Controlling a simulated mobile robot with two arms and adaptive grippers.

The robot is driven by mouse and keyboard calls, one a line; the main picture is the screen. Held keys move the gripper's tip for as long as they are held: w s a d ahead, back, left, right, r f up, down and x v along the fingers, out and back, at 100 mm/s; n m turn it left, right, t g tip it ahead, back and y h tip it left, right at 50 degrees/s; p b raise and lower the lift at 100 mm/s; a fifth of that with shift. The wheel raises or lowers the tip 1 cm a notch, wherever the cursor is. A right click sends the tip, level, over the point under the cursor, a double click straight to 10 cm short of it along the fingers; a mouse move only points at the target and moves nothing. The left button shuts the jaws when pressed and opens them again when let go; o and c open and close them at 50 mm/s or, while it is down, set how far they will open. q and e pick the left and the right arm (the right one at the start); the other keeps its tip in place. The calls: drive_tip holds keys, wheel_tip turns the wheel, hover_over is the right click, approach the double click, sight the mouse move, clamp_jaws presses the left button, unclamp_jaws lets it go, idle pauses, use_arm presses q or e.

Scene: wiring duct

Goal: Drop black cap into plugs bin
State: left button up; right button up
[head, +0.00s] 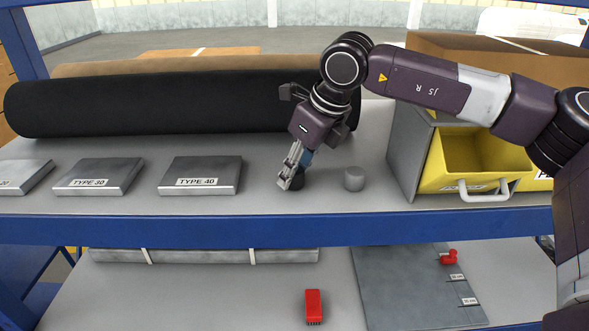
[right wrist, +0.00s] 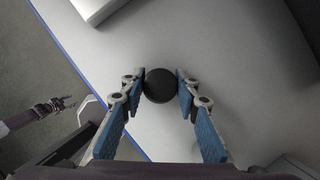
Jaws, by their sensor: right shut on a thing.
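The black cap (right wrist: 160,86) is round and dark, between the fingertips of my right gripper (right wrist: 160,87). In the head view my right gripper (head: 291,180) points down at the shelf near its front edge, shut on the cap (head: 298,182), which is mostly hidden by the fingers. The cap is at or just above the shelf surface; I cannot tell which. A yellow bin (head: 440,165) stands pulled open to the right, empty as far as I see, its label hidden behind the handle. My left gripper (right wrist: 68,103) shows small in the right wrist view.
A grey cylinder (head: 354,179) stands between my right gripper and the grey bin cabinet (head: 408,150). Metal blocks, including TYPE 40 (head: 201,175) and TYPE 30 (head: 99,176), sit to the left. A black roll (head: 170,105) lies behind. A red part (head: 313,306) is on the lower shelf.

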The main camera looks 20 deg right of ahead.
drive_tip(key=shift+a+f+b, duration=0.1)
drive_tip(key=shift+f+b, duration=0.2)
drive_tip(key=o, duration=1.1)
drive_tip(key=shift+r, duration=0.1)
drive_tip(key=shift+c, duration=0.2)
drive_tip(key=shift+r, duration=0.1)
